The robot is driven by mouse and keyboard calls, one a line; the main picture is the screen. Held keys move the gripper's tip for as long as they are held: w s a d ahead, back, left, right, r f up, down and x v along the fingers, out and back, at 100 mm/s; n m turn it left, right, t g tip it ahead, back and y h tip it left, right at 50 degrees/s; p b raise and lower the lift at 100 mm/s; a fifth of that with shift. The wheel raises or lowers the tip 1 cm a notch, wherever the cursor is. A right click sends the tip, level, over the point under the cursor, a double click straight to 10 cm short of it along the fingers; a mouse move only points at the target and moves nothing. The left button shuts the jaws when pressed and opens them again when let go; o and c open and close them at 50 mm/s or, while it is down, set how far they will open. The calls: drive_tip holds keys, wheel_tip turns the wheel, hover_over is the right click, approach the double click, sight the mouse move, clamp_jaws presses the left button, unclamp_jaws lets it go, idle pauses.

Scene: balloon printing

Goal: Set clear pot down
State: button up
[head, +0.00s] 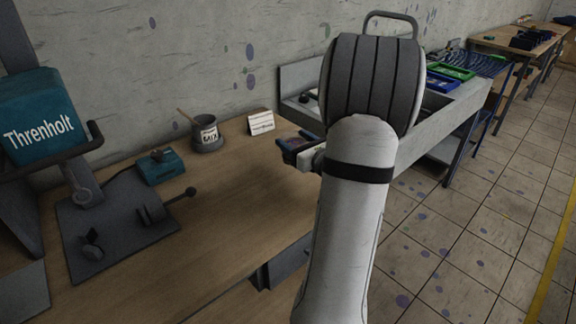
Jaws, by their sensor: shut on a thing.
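I cannot make out a clear pot in the head view. A grey pot (207,136) with a white label and a stick in it stands upright on the wooden bench against the wall. Its label seems to read "MIX". My arm rises through the middle of the view, and its dark ribbed joint covers part of the sink bench behind.
A teal-and-grey machine marked "Threnholt" (38,118) stands on the wooden bench (235,205) at left. A small teal box (160,167) and a white card (261,122) are near the pot. The front bench top is bare. A grey sink bench (455,98) stands to the right.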

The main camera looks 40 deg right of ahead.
wheel_tip(320, 180, down, 7)
drive_tip(key=shift+f, duration=0.15)
idle(0.4)
drive_tip(key=shift+f+b, duration=0.2)
drive_tip(key=shift+b, duration=0.2)
drive_tip(key=o, duration=1.2)
